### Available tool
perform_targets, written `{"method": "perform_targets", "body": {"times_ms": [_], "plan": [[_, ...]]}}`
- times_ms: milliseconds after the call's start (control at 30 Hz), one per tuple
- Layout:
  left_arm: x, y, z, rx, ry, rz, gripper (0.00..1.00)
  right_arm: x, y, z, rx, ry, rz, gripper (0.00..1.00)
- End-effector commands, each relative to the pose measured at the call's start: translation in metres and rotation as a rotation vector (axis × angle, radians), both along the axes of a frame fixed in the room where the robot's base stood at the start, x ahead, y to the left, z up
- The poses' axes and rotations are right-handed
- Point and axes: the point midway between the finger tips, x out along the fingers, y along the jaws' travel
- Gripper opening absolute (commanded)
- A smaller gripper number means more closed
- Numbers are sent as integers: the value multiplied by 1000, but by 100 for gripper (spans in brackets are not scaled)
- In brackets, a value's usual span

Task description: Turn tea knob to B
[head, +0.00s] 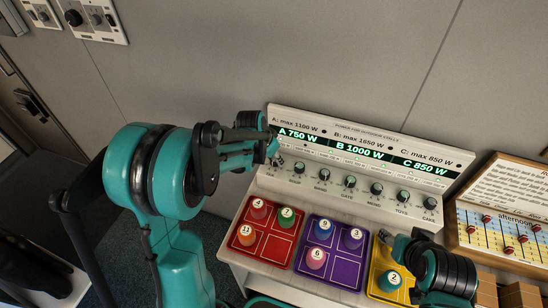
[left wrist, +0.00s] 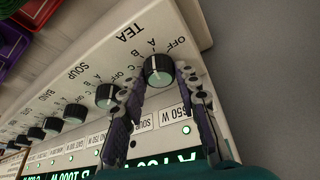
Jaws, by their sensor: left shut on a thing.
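The panel (head: 400,140) stands at the back of the table, with a row of black knobs and green readouts A 750 W, B 1000 W and C 850 W. The tea knob (left wrist: 158,70) shows in the left wrist view below the TEA label, with OFF, A, B and C around it. My left gripper (left wrist: 156,76) is shut on the knob, one finger on each side. I cannot clearly tell which letter its pointer faces. In the head view my left gripper (head: 272,148) is at the panel's left end and hides the knob. My right gripper (head: 388,238) is over the yellow tray.
The soup knob (left wrist: 106,95) is close beside the left fingers. Red (head: 271,245), purple (head: 333,270) and yellow (head: 381,262) trays with numbered pegs lie before the panel. A schedule board (head: 500,225) stands at the right. The wall is close behind.

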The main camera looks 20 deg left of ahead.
Motion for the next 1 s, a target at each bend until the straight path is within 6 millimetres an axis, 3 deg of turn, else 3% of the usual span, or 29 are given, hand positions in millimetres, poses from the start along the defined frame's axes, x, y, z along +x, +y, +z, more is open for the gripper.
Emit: {"method": "perform_targets", "body": {"times_ms": [600,1000], "plan": [[-1,-4,-1,0,1,448,2,0,0,-3,0,0,0,53],[-1,-4,0,-1,2,571,2,0,0,-3,0,0,0,53]]}}
